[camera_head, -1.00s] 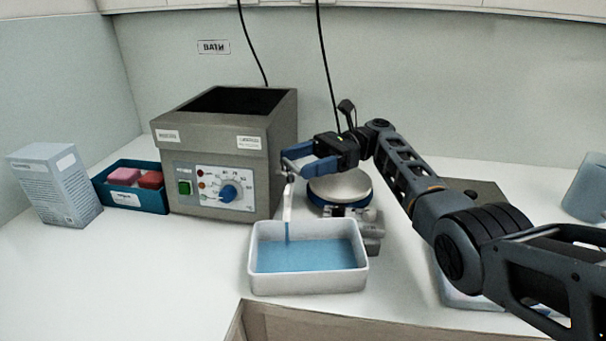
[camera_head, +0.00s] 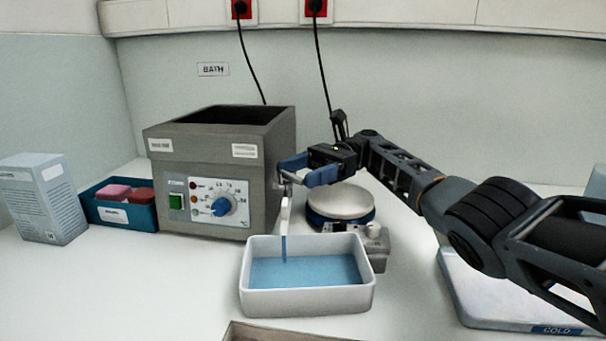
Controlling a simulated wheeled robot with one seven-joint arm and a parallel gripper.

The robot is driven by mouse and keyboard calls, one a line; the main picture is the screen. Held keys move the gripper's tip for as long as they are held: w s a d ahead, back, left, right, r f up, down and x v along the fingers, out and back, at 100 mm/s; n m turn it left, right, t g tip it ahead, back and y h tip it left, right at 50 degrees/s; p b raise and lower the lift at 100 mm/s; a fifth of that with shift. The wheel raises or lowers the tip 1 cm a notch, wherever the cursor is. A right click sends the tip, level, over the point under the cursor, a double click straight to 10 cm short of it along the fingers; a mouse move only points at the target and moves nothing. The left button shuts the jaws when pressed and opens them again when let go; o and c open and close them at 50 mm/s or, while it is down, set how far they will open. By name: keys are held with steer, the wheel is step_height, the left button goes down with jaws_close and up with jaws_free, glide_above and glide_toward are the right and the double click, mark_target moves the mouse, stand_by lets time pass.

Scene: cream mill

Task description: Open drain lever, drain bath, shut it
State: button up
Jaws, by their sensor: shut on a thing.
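The bath (camera_head: 205,155) is a grey box with an open dark top, a green switch and a blue dial on its front. A pale drain spout (camera_head: 284,212) hangs at its right side, and a thin blue stream runs from it into a white tray (camera_head: 305,305). Blue liquid (camera_head: 305,271) covers the tray's floor. My gripper (camera_head: 292,174), with blue fingers, is at the drain at the bath's right edge, above the spout. It is shut on the drain lever, which the fingers mostly hide. The liquid level inside the bath is hidden.
Behind the tray stands a round silver-topped device (camera_head: 340,201) with a blue rim. A teal bin (camera_head: 122,214) with pink and red blocks and a grey-white carton (camera_head: 43,200) stand left. A pale plate marked COLD (camera_head: 490,299) lies right. The front-left counter is clear.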

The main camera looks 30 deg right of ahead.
steer(key=o, duration=1)
steer(key=shift+o, duration=0.2)
steer(key=p, duration=0.2)
steer(key=m+t+p, duration=0.1)
steer(key=p, duration=0.1)
steer(key=shift+s+a+r, duration=0.1)
steer(key=shift+a+r, duration=0.05)
steer(key=shift+r, duration=0.2)
steer(key=t+p, duration=0.1)
steer(key=p, duration=0.1)
steer(key=m+t+p, duration=0.1)
steer(key=p, duration=0.1)
steer(key=shift+s+a+y, duration=0.2)
steer(key=shift+y, duration=0.2)
